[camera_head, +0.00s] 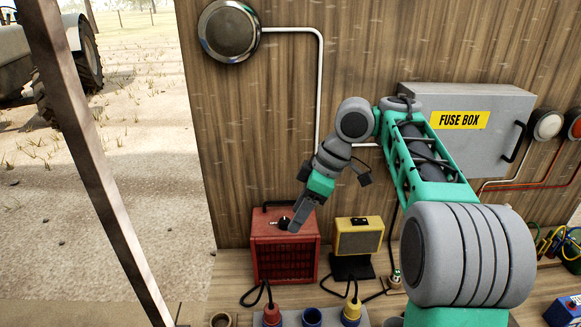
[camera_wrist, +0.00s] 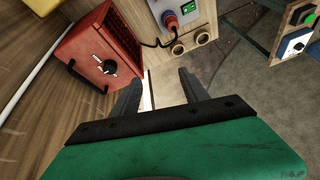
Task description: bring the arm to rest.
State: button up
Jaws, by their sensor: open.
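My arm reaches in from the lower right of the head view and bends down to the left. My gripper (camera_head: 297,225) hangs in front of the top of a red box (camera_head: 284,250) with a black knob and a grille. In the wrist view my gripper (camera_wrist: 162,82) shows two separated dark fingers with nothing between them. The red box also shows in the wrist view (camera_wrist: 96,55), to the left of the fingers. Whether the fingers touch it I cannot tell; in the wrist view they look apart from it.
A yellow box (camera_head: 358,238) stands right of the red one. A grey fuse box (camera_head: 480,105) is on the wooden wall, behind my arm. Red and yellow plugs (camera_head: 351,312) with cables are at the front. A post (camera_head: 92,150) stands left; open ground lies beyond.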

jog(key=d+f+m+h, duration=0.1)
jog(key=d+f+m, duration=0.2)
jog(key=f+m, duration=0.35)
jog(key=d+f+m, duration=0.3)
jog(key=f+m, duration=0.2)
jog(key=f, duration=0.2)
jog(key=s+d+f+m+t+h+b, duration=0.1)
jog(key=s+d+f+m+h, duration=0.15)
jog(key=s, duration=0.55)
jog(key=s+d+f+m+h, duration=0.15)
jog(key=s+d, duration=0.25)
jog(key=s, duration=0.4)
notch_tip(320, 180, up, 7)
jog(key=a+t, duration=0.2)
jog(key=t, duration=0.1)
jog(key=shift+a+b, duration=0.15)
jog(key=shift+b, duration=0.2)
jog(key=shift+s, duration=0.15)
